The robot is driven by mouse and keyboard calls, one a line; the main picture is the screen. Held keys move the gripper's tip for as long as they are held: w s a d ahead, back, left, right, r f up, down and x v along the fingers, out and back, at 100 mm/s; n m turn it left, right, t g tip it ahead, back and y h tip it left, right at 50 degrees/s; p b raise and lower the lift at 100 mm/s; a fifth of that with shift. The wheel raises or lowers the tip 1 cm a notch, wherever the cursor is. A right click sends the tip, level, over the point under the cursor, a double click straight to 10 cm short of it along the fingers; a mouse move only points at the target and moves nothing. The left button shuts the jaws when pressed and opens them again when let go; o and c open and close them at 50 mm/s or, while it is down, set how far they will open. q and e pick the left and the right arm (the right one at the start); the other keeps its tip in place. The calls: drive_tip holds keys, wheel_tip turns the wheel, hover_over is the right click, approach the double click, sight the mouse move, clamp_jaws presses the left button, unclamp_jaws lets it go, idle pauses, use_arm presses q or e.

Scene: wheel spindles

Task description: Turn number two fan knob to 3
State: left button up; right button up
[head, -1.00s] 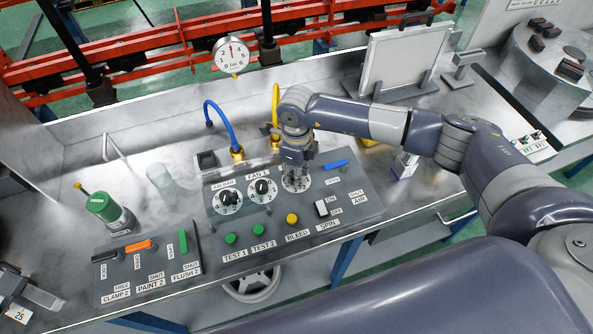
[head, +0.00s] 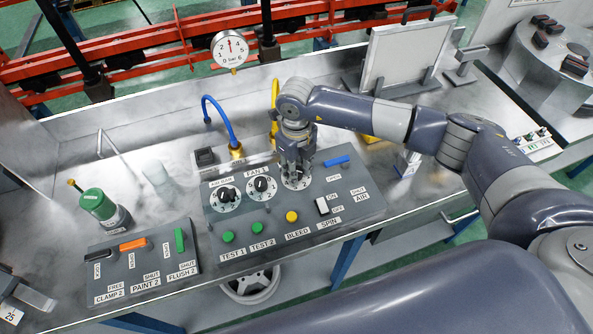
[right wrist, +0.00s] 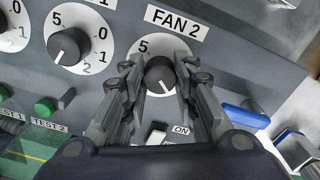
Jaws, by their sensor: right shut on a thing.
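The number two fan knob (right wrist: 158,75) is black and round, on a white dial below the FAN 2 label (right wrist: 175,21) in the right wrist view. My right gripper (right wrist: 160,78) is shut on this knob, one finger at each side. The knob's white mark points down and slightly right in that view; the numeral there is hidden by the fingers, and only the 5 shows clearly. In the head view my right gripper (head: 296,176) covers the knob, and the dial's rim (head: 298,185) shows below it. My left gripper is not in view.
The FAN 1 knob (head: 261,184) and another dial knob (head: 226,195) are left of my gripper. Green test buttons (head: 228,237), a yellow button (head: 292,216), a white switch (head: 322,205) and a blue lever (head: 336,161) are close by. Blue and yellow hoses rise behind the panel.

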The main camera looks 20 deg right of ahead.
drive_tip(key=m+b, duration=0.1)
drive_tip(key=m, duration=0.2)
drive_tip(key=shift+m+b, duration=0.3)
drive_tip(key=m+b, duration=0.1)
drive_tip(key=m, duration=0.2)
drive_tip(key=shift+m, duration=0.3)
drive_tip(key=m+b, duration=0.1)
drive_tip(key=m, duration=0.2)
drive_tip(key=shift+m, duration=0.3)
drive_tip(key=shift+m+b, duration=0.3)
drive_tip(key=shift+m, duration=1.6)
drive_tip(key=o, duration=1.1)
